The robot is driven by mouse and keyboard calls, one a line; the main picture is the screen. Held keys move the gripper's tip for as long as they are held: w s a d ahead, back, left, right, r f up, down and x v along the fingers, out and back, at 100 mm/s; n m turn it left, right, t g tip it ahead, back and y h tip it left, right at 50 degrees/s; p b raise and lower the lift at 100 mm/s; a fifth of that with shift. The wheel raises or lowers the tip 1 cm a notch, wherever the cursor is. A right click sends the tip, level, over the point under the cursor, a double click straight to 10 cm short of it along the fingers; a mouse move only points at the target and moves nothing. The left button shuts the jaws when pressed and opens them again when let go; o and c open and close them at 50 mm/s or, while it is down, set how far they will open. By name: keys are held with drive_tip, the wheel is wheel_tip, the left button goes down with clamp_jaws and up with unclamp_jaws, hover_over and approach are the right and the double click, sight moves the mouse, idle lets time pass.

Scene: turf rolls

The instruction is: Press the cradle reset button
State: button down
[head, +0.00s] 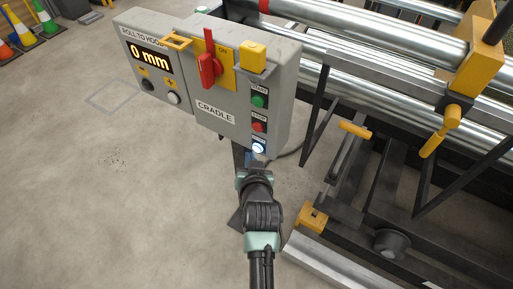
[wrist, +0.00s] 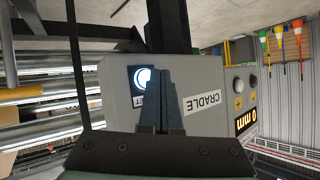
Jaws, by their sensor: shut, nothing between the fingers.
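The cradle reset button (head: 258,148) is a round, lit white-blue button at the bottom of the button column on the grey control box. In the wrist view the reset button (wrist: 143,79) glows beside my fingers, just left of their tips, with its label partly covered. My gripper (wrist: 165,70) is shut and empty, its dark fingers pointing at the box face. In the head view my gripper (head: 252,160) is just below the reset button, with its tips hard to make out. I cannot tell whether the fingers touch the box.
Above it are a red stop button (head: 259,126) and a green start button (head: 260,101). The box also carries a red rotary switch (head: 209,68) and a display (head: 151,57) reading 0 mm. Metal rollers (head: 350,65) and a dark frame stand right.

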drive_tip(key=shift+w+d, duration=0.1)
drive_tip(key=shift+w, duration=0.05)
drive_tip(key=shift+w+d, duration=0.15)
drive_tip(key=shift+w, duration=0.1)
drive_tip(key=shift+w+d+b, duration=0.25)
drive_tip(key=shift+w+b, duration=0.1)
drive_tip(key=shift+b, duration=0.05)
idle(0.9)
drive_tip(key=shift+s, duration=0.1)
drive_tip(key=shift+s+a+p, duration=0.5)
drive_tip(key=shift+s+p, duration=0.1)
drive_tip(key=s+a+p, duration=0.1)
drive_tip(key=s, duration=0.1)
drive_tip(key=s+a+p, duration=0.2)
idle(0.4)
